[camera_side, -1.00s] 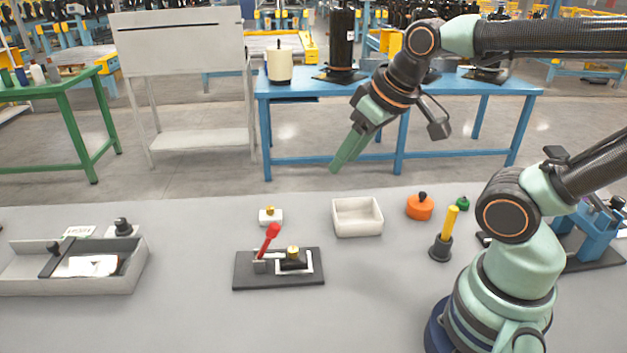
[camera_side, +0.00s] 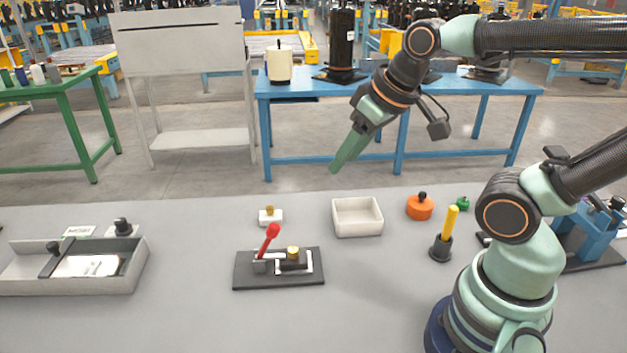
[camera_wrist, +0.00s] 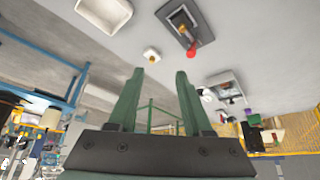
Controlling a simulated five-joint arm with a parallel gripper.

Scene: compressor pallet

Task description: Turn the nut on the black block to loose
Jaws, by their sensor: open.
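The black block (camera_side: 292,267) sits inside a white frame on a dark base plate (camera_side: 255,281) on the grey table. A brass nut (camera_side: 293,252) is on top of it. A red-handled lever (camera_side: 269,239) stands tilted just left of the block. The plate also shows upper right in the wrist view (camera_wrist: 172,14), with the red handle end (camera_wrist: 192,53). My gripper (camera_side: 336,167) is empty, high above and behind the plate, pointing down and left. In the wrist view its two green fingers (camera_wrist: 158,75) are apart. I cannot read the nut's turn position.
A small white block with a brass knob (camera_side: 270,215) stands behind the plate. An empty white tray (camera_side: 357,232) is to the right. An orange round part (camera_side: 420,207) and a yellow-handled tool (camera_side: 446,233) stand further right. A grey divided tray (camera_side: 28,284) lies left.

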